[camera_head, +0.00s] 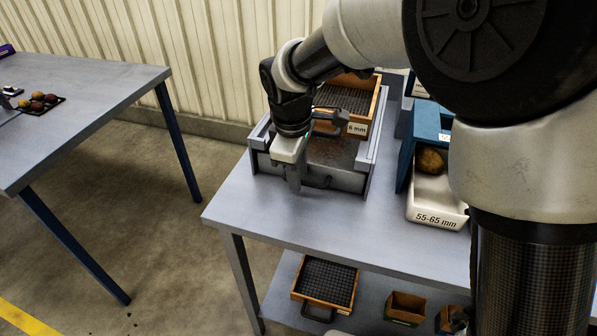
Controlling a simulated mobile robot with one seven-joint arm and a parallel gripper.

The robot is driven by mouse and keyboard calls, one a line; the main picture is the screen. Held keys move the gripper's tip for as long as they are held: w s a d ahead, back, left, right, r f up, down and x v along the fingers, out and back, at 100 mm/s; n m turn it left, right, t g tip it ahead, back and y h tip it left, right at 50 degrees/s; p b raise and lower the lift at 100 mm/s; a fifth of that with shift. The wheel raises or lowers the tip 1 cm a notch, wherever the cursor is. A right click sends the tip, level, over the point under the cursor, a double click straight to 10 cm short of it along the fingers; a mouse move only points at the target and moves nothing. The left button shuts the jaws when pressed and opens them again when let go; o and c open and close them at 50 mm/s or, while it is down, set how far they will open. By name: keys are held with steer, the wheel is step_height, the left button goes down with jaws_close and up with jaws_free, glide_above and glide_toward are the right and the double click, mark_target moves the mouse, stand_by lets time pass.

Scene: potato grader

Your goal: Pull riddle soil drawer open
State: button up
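The riddle's grey metal frame (372,150) stands on the table, with the soil drawer (345,182) low in its front. The drawer's front looks flush with the frame, as far as I can see. A dark handle (318,182) shows on the drawer front. My gripper (294,186) points down in front of the left part of the drawer, close to the handle. Its fingers overlap in this view, so their gap is hidden. I cannot tell whether they touch the handle. My wrist hides part of the frame's left side.
A wooden sieve labelled 6 mm (378,100) sits on top of the frame. A blue chute (427,122) and a white 55-65 mm bin (437,216) with a potato stand to the right. The grey tabletop (300,220) in front is clear. Another sieve (353,302) lies on the lower shelf.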

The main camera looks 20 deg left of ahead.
jaws_close()
steer(key=s+b, duration=0.1)
steer(key=s, duration=1.6)
steer(key=shift+s, duration=0.25)
jaws_free()
steer(key=shift+r, duration=0.1)
